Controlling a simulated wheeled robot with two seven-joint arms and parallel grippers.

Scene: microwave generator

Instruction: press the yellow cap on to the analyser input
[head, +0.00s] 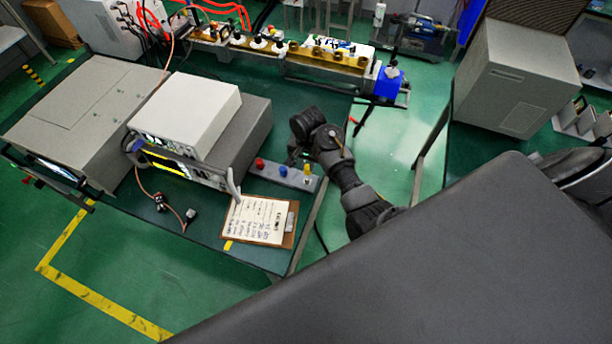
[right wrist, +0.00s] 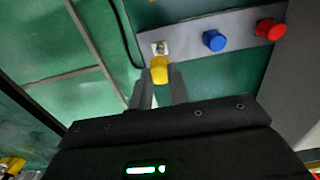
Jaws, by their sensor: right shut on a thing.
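The yellow cap (right wrist: 159,70) is between the fingertips of my right gripper (right wrist: 160,86), which is shut on it. In the right wrist view it is right in front of a white square seat on the grey bar (right wrist: 185,41); I cannot tell if they touch. In the head view my right gripper (head: 303,158) is over the bar's right end, and the yellow cap (head: 307,168) shows beside it. The analyser (head: 170,165), with a lit yellow screen, stands under a white box at the left. Its input is too small to make out. My left gripper is not in view.
A blue cap (right wrist: 214,41) and a red cap (right wrist: 270,29) sit on the same bar. A clipboard (head: 260,220) lies in front of the bar. A copper-coloured cable (head: 165,203) with a dark connector (head: 191,214) lies before the analyser. The bar is near the table's right edge.

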